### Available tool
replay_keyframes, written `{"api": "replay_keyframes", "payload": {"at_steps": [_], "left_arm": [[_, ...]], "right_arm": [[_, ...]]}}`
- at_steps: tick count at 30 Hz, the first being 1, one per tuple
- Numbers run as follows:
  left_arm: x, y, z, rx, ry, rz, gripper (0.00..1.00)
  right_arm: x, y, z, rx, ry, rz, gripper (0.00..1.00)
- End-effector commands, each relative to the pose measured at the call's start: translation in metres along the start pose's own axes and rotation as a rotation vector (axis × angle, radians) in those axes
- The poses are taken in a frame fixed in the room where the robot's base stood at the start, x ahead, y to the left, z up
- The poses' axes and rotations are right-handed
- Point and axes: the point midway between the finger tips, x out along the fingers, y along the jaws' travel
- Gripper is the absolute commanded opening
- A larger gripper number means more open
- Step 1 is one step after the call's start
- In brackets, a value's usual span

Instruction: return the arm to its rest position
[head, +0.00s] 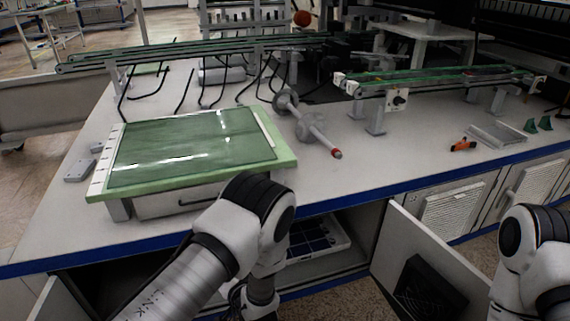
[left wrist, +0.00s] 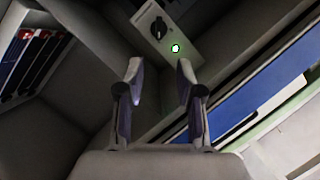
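My left arm comes in from the lower left in the head view and bends down in front of the bench edge. Its gripper is mostly hidden there by the arm and the frame's lower edge. In the left wrist view my left gripper (left wrist: 158,85) is open, with its two fingers apart and nothing between them. Beyond the fingers is a grey panel with a black knob (left wrist: 158,28) and a lit green light (left wrist: 175,48). My right arm shows only in part at the right edge of the head view. Its gripper is out of view.
The bench (head: 350,185) has a blue front edge. A green layup board (head: 285,165) stands near its left end. A roller (head: 312,128) lies right of the board. Below, a cabinet door (head: 400,240) stands open beside a shelf with a blue-celled tray (head: 318,238).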

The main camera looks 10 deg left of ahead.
Motion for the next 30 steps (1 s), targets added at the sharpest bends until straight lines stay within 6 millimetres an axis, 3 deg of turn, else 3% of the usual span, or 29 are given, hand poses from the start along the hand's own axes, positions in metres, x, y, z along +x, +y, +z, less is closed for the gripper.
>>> {"api": "replay_keyframes", "payload": {"at_steps": [4, 6, 8, 12, 18, 22, 23, 24, 30], "left_arm": [[0.013, -0.019, 0.020, 0.002, -0.055, -0.022, 0.36], [0.016, -0.031, 0.054, 0.063, -0.114, 0.050, 0.36], [0.006, -0.028, 0.092, 0.092, -0.186, 0.198, 0.36], [-0.051, -0.014, 0.165, 0.073, -0.393, 0.538, 0.36], [-0.146, -0.012, 0.222, 0.034, -0.678, 0.860, 0.36], [-0.202, -0.016, 0.242, 0.000, -0.883, 0.987, 0.36], [-0.204, -0.023, 0.236, -0.039, -0.912, 0.961, 0.36], [-0.209, -0.041, 0.219, -0.034, -0.903, 0.962, 0.36], [-0.225, -0.087, 0.177, -0.033, -0.897, 0.962, 0.36]], "right_arm": [[0.000, 0.000, 0.000, 0.000, 0.000, 0.000, 0.40], [0.000, 0.000, 0.000, 0.000, 0.000, 0.000, 0.40], [0.000, 0.000, 0.000, 0.000, 0.000, 0.000, 0.40], [0.000, 0.000, 0.000, 0.000, 0.000, 0.000, 0.40], [0.000, 0.000, 0.000, 0.000, 0.000, 0.000, 0.40], [0.000, 0.000, 0.000, 0.000, 0.000, 0.000, 0.40], [-0.010, 0.000, 0.000, 0.000, -0.001, 0.000, 0.40], [-0.034, 0.000, 0.001, 0.000, -0.002, 0.000, 0.40], [-0.100, -0.001, 0.000, 0.000, 0.000, 0.000, 0.40]]}}
